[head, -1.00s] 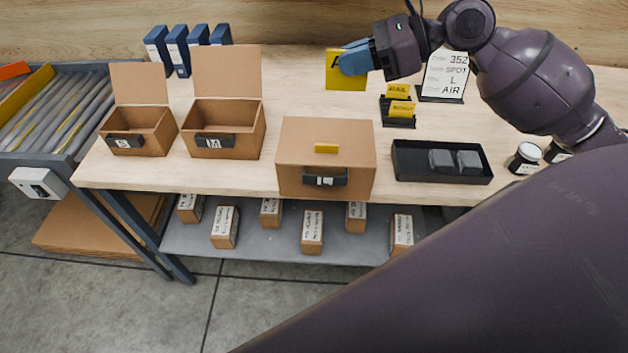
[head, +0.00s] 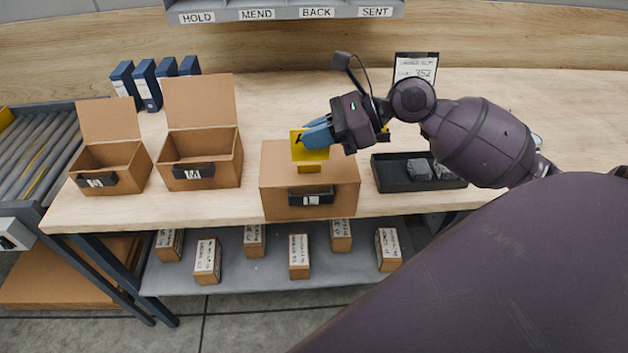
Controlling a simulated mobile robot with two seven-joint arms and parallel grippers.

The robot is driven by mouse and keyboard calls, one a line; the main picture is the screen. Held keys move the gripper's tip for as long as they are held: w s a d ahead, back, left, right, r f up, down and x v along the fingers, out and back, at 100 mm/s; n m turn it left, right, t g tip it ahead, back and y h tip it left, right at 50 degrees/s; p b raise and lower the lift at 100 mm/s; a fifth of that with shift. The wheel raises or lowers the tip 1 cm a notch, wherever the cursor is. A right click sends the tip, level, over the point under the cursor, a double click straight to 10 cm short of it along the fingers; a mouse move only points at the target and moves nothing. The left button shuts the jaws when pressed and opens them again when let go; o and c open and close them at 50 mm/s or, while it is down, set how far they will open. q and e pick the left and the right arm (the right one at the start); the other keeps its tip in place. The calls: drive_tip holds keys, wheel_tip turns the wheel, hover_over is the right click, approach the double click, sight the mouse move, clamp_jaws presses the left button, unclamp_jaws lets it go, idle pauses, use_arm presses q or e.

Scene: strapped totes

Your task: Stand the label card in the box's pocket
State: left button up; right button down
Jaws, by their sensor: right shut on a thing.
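The yellow label card (head: 308,154) is in my right gripper (head: 314,133), whose blue fingers are shut on its upper part. The card hangs roughly upright over the closed brown box (head: 279,186) in the middle of the table. A small yellow piece on the box (head: 310,169), which looks like the pocket, shows just below the card's lower edge. I cannot tell whether card and pocket touch. A black label holder (head: 311,197) is on the box's front. My left gripper is not in view.
Two open brown boxes, one marked S (head: 92,183) and one marked M (head: 180,172), stand to the left. A black tray (head: 391,184) with grey blocks is close on the right. Blue binders (head: 147,86) and a sign (head: 416,66) stand behind. My right arm covers the table's right side.

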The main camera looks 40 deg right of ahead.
sight(315, 179)
wheel_tip(315, 179, down, 10)
drive_tip(key=shift+f+b, duration=0.25)
drive_tip(key=shift+b, duration=0.65)
drive_tip(key=shift+f, duration=0.1)
drive_tip(key=c, duration=1.3)
unclamp_jaws()
drive_tip(key=shift+s+d+r, duration=0.1)
drive_tip(key=shift+d+r, duration=0.1)
drive_tip(key=v, duration=1.1)
drive_tip(key=shift+d+r+p, duration=0.2)
drive_tip(key=shift+d+p, duration=0.05)
drive_tip(key=shift+p, duration=0.15)
